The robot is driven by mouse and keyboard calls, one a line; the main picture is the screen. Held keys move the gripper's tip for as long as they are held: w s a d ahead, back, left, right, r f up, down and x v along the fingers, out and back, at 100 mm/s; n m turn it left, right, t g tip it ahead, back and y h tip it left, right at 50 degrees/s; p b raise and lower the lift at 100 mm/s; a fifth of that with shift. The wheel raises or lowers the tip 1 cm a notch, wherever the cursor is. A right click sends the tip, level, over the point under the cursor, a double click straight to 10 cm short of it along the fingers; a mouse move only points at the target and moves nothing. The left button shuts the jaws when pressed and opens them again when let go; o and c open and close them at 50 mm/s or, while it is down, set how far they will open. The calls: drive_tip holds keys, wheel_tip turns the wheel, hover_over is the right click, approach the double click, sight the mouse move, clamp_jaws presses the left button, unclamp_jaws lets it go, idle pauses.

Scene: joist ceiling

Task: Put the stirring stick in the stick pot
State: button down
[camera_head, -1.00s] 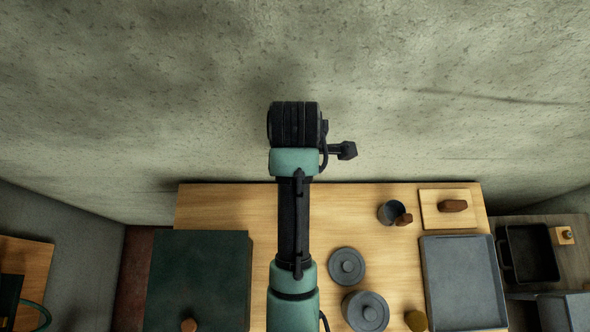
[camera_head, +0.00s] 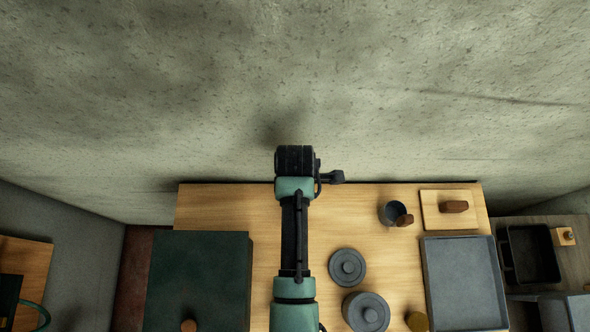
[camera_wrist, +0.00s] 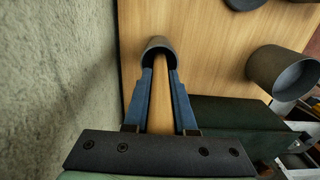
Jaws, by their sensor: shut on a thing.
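My gripper (camera_wrist: 161,72) has its two blue fingers closed on a pale wooden stick (camera_wrist: 161,105), seen between them in the wrist view. The stick points away from the camera toward a dark grey round pot (camera_wrist: 158,42) at the fingertips. The fingertips overlap the pot's dark opening; I cannot tell how deep the stick's far end reaches. In the head view my arm covers the fingers, the stick and this pot, close to the wall end of the wooden table (camera_head: 230,207).
A grey cup (camera_head: 390,213) with a brown piece beside it stands right of my arm. Two round grey lidded vessels (camera_head: 347,267) (camera_head: 367,311), a grey tray (camera_head: 462,280) and a small board (camera_head: 432,211) are also on the right. A dark green box (camera_head: 200,275) stands left. The wall rises close behind.

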drive_tip(key=shift+f, duration=0.15)
drive_tip(key=c, duration=0.7)
unclamp_jaws()
drive_tip(key=shift+c, duration=0.2)
wheel_tip(320, 180, up, 12)
drive_tip(key=shift+r, duration=0.2)
